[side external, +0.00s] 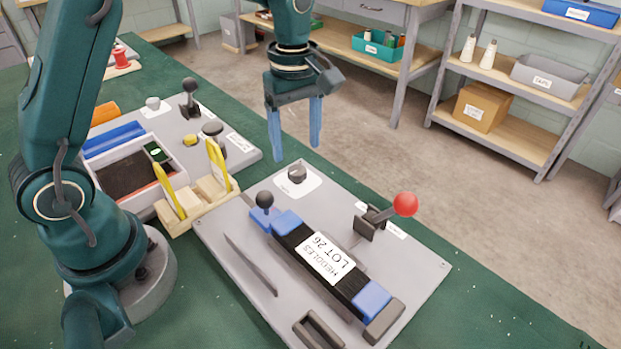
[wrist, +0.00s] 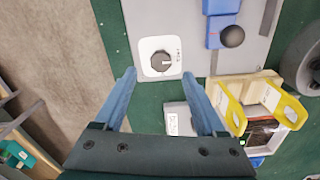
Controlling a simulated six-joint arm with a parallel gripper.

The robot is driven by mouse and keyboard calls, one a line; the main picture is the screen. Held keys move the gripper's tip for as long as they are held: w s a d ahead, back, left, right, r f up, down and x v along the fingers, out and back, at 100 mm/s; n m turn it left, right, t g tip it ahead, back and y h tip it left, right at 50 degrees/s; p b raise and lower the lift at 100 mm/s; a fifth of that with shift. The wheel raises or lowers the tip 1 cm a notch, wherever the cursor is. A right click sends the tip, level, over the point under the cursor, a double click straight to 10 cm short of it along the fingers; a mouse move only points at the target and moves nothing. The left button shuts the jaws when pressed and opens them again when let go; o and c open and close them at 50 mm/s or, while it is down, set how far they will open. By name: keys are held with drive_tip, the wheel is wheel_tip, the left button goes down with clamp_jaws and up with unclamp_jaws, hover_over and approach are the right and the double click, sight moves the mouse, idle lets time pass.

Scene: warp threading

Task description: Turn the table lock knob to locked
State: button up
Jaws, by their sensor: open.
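A dark round knob (side external: 297,173) sits on a white label plate at the far end of the grey board. In the wrist view the knob (wrist: 160,61) shows a white pointer line; the small print beside it is too small to read surely. My gripper (side external: 294,150) points down above the board near the knob, apart from it. In the wrist view my gripper (wrist: 158,74) is open and empty, its blue fingers either side of the knob's plate in the picture.
The grey board (side external: 235,285) also carries a heddle block (side external: 328,262) marked LOT 26, a black ball knob (side external: 264,199) and a red-ball lever (side external: 405,205). A wooden holder with yellow hooks (side external: 197,205) stands beside it. Another grey panel (side external: 240,152) lies behind.

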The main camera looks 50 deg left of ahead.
sight(297, 170)
drive_tip(key=shift+f, duration=2.6)
clamp_jaws()
